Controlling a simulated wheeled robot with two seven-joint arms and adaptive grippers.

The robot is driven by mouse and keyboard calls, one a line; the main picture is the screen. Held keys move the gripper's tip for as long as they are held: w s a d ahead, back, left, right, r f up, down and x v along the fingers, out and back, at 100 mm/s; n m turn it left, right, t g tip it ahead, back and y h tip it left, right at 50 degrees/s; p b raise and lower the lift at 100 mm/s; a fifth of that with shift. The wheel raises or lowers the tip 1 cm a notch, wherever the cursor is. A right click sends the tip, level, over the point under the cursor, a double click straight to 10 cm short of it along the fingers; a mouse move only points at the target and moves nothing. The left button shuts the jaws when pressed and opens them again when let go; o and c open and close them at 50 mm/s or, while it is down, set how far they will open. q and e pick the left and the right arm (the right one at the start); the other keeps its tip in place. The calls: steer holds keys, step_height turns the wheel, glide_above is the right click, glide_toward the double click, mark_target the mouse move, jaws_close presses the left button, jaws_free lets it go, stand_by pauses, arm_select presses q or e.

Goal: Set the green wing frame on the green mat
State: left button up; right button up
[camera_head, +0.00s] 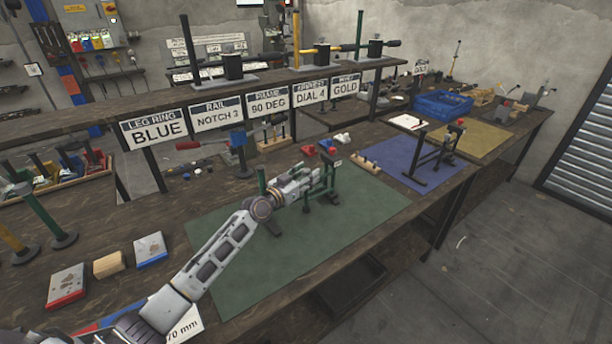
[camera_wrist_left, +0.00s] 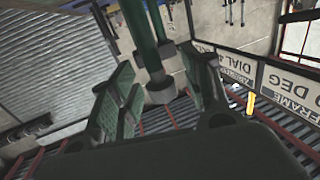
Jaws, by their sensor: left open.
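The green wing frame (camera_head: 331,176) shows dark green posts and dark feet at the middle of the green mat (camera_head: 345,228) in the head view. It looks upright, with its feet on the mat. My left gripper (camera_head: 316,181) is at the frame's upper part, and my arm hides some of the frame. In the left wrist view, green bars of the frame (camera_wrist_left: 145,42) with grey ends reach between the spread fingers of my left gripper (camera_wrist_left: 160,88). Whether a finger touches them is unclear. My right gripper is not in view.
A blue mat (camera_head: 405,172) with a dark frame (camera_head: 437,155) lies to the right, and a tan mat (camera_head: 485,140) beyond it. A raised shelf with label signs (camera_head: 217,115) runs behind. A wooden peg block (camera_head: 366,163) stands near the green mat's back edge.

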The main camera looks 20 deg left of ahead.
arm_select(q)
steer(key=shift+s, duration=0.1)
steer(key=v, duration=1.1)
steer(key=shift+s+a, duration=0.15)
steer(key=shift+s, duration=0.25)
stand_by(0.4)
